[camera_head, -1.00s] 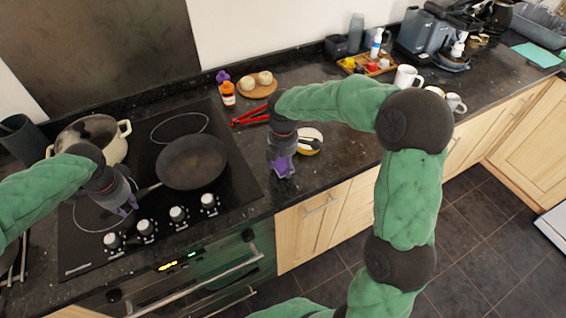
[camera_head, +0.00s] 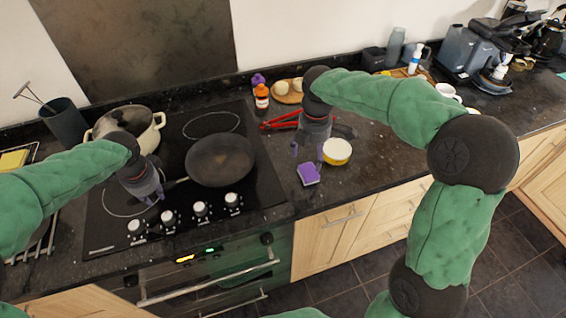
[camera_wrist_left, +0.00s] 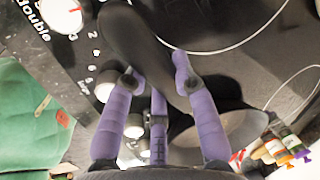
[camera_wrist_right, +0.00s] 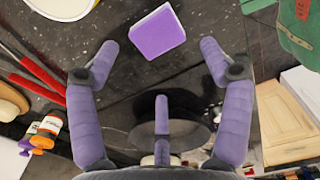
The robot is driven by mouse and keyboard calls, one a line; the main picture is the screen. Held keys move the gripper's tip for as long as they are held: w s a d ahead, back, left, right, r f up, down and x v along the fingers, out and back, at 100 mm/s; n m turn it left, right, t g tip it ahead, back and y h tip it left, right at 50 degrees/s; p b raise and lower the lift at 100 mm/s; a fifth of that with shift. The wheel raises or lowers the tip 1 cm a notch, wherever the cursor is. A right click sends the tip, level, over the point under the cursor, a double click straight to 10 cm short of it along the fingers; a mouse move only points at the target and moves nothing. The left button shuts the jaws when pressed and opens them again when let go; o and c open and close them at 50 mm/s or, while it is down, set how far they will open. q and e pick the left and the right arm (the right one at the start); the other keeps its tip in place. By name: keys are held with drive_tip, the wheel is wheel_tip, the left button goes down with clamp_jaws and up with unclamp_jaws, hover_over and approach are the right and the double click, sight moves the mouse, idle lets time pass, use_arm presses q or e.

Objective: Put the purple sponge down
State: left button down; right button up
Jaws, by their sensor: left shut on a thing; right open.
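The purple sponge (camera_head: 308,174) lies on the dark granite counter, right of the hob and near the front edge. My right gripper (camera_head: 307,152) is open and empty, just behind and above the sponge. In the right wrist view the sponge (camera_wrist_right: 157,32) sits beyond the spread fingertips (camera_wrist_right: 158,55), apart from them. My left gripper (camera_head: 150,196) is over the hob, shut on the handle of the dark frying pan (camera_head: 220,160). In the left wrist view the dark handle (camera_wrist_left: 140,45) runs between its fingers.
A yellow-and-white bowl (camera_head: 337,152) stands right of the sponge. Red-handled tool (camera_head: 281,122), orange bottle (camera_head: 262,98) and a board with round items (camera_head: 288,92) lie behind. A pot (camera_head: 128,124) stands at the back left of the hob. Counter right of the bowl is clear.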

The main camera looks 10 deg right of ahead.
sight(311, 170)
drive_tip(key=shift+r, duration=2)
drive_tip(key=shift+o, duration=0.2)
drive_tip(key=shift+o, duration=0.9)
drive_tip(key=shift+d, duration=0.1)
drive_tip(key=shift+d, duration=0.2)
drive_tip(key=f, duration=1.2)
drive_tip(key=shift+w, duration=0.25)
drive_tip(key=c, duration=1)
drive_tip(key=shift+c, duration=0.5)
